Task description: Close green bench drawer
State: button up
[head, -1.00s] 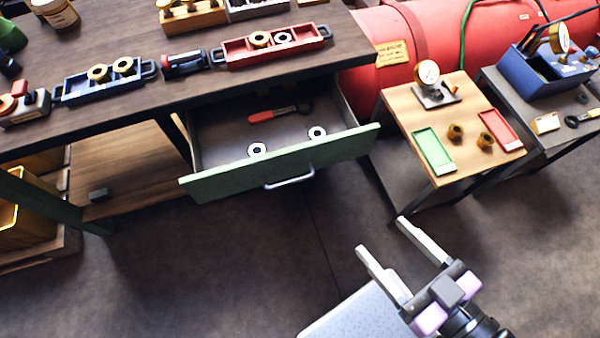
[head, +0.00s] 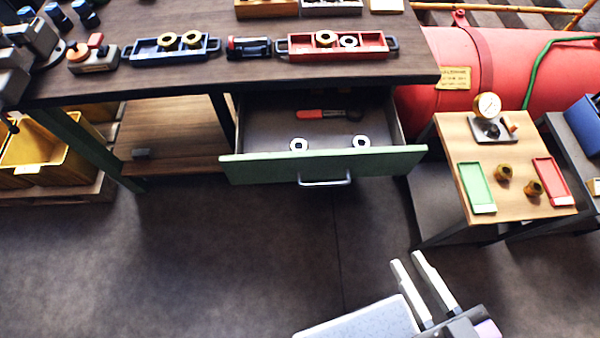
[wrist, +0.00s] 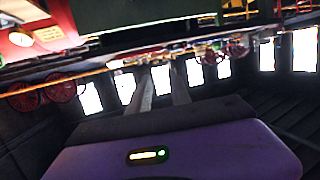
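The green-fronted bench drawer (head: 250,169) hangs pulled out under the dark bench top in the head view. Its silver bar handle (head: 325,182) is on the front face. Inside lie a red-handled tool (head: 322,114) and two pale rings (head: 299,145). My gripper (head: 406,258) is below and to the right of the drawer front, apart from it, its two fingers spread with nothing between them. The fingers also show in the wrist view (wrist: 162,92); the drawer cannot be made out there.
The bench top (head: 270,71) carries a blue tray (head: 170,48), a red tray (head: 338,45) and other parts. A small wooden table (head: 520,204) with a gauge stands to the right, before a red tank (head: 500,60). The floor (head: 230,260) before the drawer is clear.

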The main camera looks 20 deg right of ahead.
jog(key=w+a+f+b, duration=0.1)
jog(key=w+f+t+y+b, duration=0.1)
jog(key=b, duration=0.1)
jog(key=shift+w+a+f+n, duration=0.1)
jog(key=shift+w+a+n, duration=0.15)
jog(key=shift+a+n, duration=0.15)
grip_shut()
jog(key=w+a+f+n+g+y+b, duration=0.1)
jog(key=w+a+f+n+b, duration=0.3)
jog(key=a+f+n, duration=0.4)
jog(key=w+a+f+n+g+y+b, duration=0.15)
jog(key=w+a+f+n+b, duration=0.3)
jog(key=f, duration=0.45)
jog(key=w+a+f+n+y+b, duration=0.25)
jog(key=a+f+n+b, duration=0.25)
jog(key=a+f, duration=0.3)
jog(key=n+t+h+b, duration=0.35)
jog(key=n+h, duration=0.75)
jog(key=n, duration=0.4)
send_near(278, 173)
jog(key=shift+t, duration=0.3)
jog(key=x, duration=0.6)
jog(key=shift+w+d+f, duration=0.1)
jog(key=shift+w+f, duration=0.25)
jog(key=shift+w, duration=0.05)
